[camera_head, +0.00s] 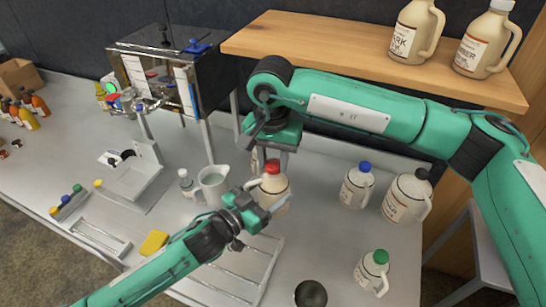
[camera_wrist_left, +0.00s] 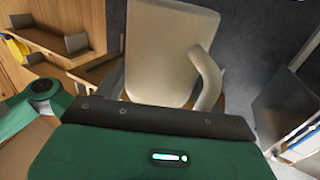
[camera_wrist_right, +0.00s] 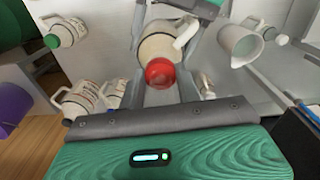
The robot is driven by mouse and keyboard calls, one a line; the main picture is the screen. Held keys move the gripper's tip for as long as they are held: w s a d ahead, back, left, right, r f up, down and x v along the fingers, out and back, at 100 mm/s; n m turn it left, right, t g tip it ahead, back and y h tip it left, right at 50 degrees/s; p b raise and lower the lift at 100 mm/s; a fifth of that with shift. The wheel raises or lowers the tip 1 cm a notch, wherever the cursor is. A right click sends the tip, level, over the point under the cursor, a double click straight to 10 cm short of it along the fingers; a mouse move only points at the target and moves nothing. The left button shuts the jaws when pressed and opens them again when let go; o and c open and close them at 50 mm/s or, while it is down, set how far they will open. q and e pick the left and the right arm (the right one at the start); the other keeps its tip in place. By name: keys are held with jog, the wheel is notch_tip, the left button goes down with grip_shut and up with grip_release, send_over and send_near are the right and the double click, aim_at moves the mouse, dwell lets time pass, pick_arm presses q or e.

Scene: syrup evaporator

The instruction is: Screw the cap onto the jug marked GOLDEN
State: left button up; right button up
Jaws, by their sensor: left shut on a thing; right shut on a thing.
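A cream jug (camera_head: 275,187) stands upright over the counter between my two grippers, with a red cap (camera_head: 272,166) at its mouth. Its label is mostly hidden, so the word on it cannot be read. My left gripper (camera_head: 262,207) is shut on the jug from the front left; the jug's body and handle fill the left wrist view (camera_wrist_left: 165,50). My right gripper (camera_head: 272,158) points down from above and is shut on the red cap. The right wrist view shows the red cap (camera_wrist_right: 160,72) between the fingers, against the jug (camera_wrist_right: 163,45). Thread engagement cannot be seen.
Jugs with blue (camera_head: 357,186), black (camera_head: 407,197) and green (camera_head: 372,271) caps stand to the right. A white pitcher (camera_head: 213,185) and a small bottle (camera_head: 188,187) stand at left. A wooden shelf (camera_head: 330,50) with two jugs overhangs behind. A dark round object (camera_head: 310,293) lies in front.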

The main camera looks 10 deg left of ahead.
pick_arm(q)
jog(key=shift+r, duration=0.1)
pick_arm(e)
jog(key=shift+f, duration=0.35)
